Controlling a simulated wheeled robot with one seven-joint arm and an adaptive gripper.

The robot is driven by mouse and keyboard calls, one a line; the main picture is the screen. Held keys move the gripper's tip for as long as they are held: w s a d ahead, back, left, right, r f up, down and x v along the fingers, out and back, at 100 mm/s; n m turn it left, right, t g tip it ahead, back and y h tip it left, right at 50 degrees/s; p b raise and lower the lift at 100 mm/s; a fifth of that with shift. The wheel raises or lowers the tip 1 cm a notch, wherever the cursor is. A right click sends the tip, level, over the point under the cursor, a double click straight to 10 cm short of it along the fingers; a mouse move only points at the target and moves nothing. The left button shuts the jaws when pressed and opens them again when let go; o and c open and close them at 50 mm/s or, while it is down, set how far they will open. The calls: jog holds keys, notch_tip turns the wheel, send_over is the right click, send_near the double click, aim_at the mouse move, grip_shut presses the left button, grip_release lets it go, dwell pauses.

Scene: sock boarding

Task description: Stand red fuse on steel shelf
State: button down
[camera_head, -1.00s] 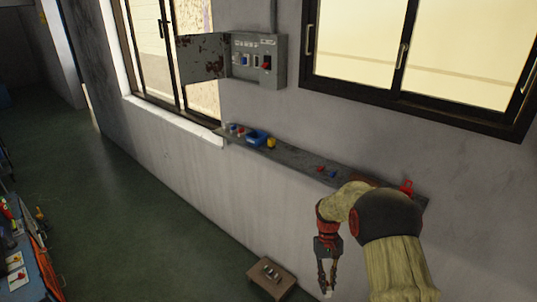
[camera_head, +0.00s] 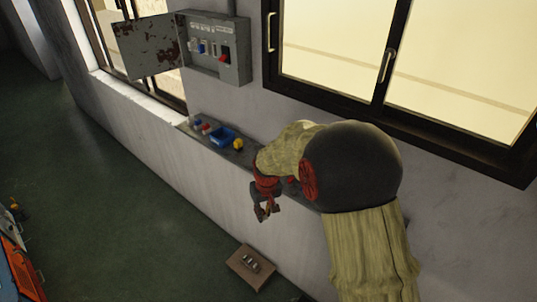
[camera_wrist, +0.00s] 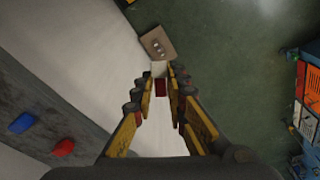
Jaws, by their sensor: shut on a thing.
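My gripper (camera_head: 264,212) hangs in front of the wall, by the front side of the grey steel shelf (camera_wrist: 48,108). In the wrist view its yellow fingers (camera_wrist: 161,82) are shut on a small red fuse (camera_wrist: 161,88) with a pale end, held in the air clear of the shelf. In the head view I cannot make out the held fuse. Another red piece (camera_wrist: 63,147) and a blue piece (camera_wrist: 22,122) lie on the shelf. My arm hides much of the shelf's right part in the head view.
A blue tray (camera_head: 222,137), a yellow item (camera_head: 238,144) and small pieces are at the shelf's left end. A grey electrical box (camera_head: 216,52) with its door (camera_head: 148,46) open is above. A brown stand (camera_head: 251,267) with small items is on the floor.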

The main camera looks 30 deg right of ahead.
jog(key=shift+d+r+m+t+h+p, duration=0.85)
jog(key=shift+d+r+t+h+p, duration=1.1)
jog(key=shift+r, duration=2.75)
jog(key=shift+d+r+m+t+h+p, duration=0.8)
jog(key=shift+d+r+t+p, duration=0.95)
jog(key=shift+r+t, duration=2.25)
jog(key=shift+g, duration=0.65)
jog(key=w+f, duration=0.2)
jog(key=w, duration=0.2)
jog(key=w+d+f, duration=0.1)
jog(key=w+f, duration=0.1)
jog(key=w, duration=0.3)
jog(key=w+d+f, duration=0.1)
jog(key=w+f, duration=0.2)
jog(key=w, duration=0.1)
jog(key=shift+w+d+f+p, duration=0.1)
jog(key=shift+w+d+p, duration=0.15)
jog(key=shift+p, duration=0.1)
jog(key=shift+w+f, duration=0.45)
jog(key=shift+f, duration=0.15)
notch_tip(320, 180, down, 3)
jog(key=shift+r+p, duration=0.1)
jog(key=shift+p, duration=0.35)
jog(key=shift+s+f+b, duration=0.15)
jog(key=shift+f+b, duration=0.4)
jog(key=shift+b, duration=0.2)
